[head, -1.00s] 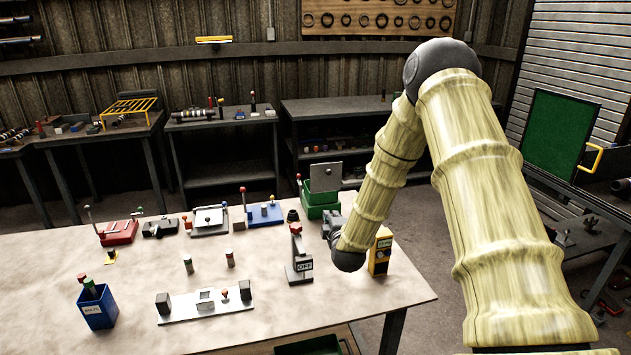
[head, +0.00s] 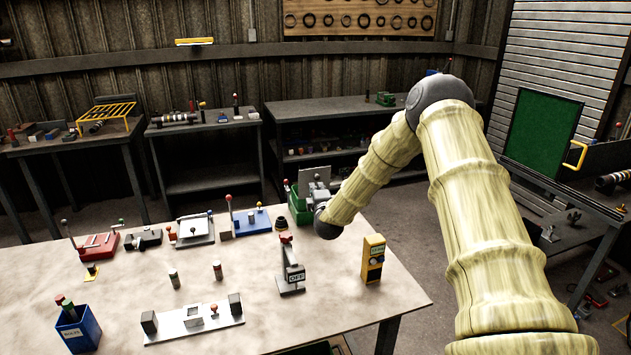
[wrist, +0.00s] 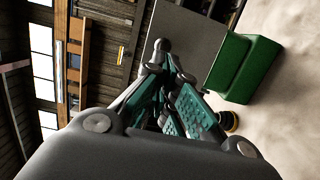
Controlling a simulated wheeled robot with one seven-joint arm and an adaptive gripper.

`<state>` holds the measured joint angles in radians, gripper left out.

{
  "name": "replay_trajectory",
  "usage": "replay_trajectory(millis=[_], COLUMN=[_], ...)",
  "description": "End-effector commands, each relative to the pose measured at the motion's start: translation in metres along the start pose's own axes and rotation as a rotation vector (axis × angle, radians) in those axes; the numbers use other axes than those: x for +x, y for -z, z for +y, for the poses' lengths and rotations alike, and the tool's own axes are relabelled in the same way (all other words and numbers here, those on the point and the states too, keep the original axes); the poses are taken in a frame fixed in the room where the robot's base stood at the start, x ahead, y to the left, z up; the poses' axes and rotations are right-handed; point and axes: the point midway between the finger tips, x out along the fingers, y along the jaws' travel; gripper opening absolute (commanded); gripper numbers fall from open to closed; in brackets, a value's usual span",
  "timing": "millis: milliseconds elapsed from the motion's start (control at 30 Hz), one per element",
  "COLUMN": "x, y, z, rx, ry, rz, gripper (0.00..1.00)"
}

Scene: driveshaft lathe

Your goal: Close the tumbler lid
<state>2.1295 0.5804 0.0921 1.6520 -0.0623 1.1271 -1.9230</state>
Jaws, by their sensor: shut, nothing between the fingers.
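The tumbler (head: 294,204) is a green box at the back edge of the table. Its grey lid (head: 315,174) stands raised, a flat upright plate. In the wrist view the green tumbler (wrist: 243,68) is at upper right and the lid (wrist: 190,38) is at top centre. My gripper (wrist: 168,62) is shut and empty, its fingertips overlapping the lid in that view. In the head view my gripper (head: 318,197) is in front of the tumbler and lid, hiding part of both. I cannot tell whether it touches the lid.
A yellow device (head: 373,260) stands near the table's right edge, and a lever stand marked OFF (head: 291,275) is left of it. A dark round part (head: 279,224) is just left of my gripper. Several fixtures line the table's back. The front right of the tabletop is clear.

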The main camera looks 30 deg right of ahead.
Motion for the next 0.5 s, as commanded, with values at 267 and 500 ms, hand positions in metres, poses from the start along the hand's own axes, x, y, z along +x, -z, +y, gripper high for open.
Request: replay_trajectory(millis=[267,500], x=[0.031,0.043], y=[-0.003,-0.003], z=[0.001,0.000], rx=[0.001,0.001], ry=[0.001,0.000], rz=[-0.004,-0.003], gripper=[0.00,0.00])
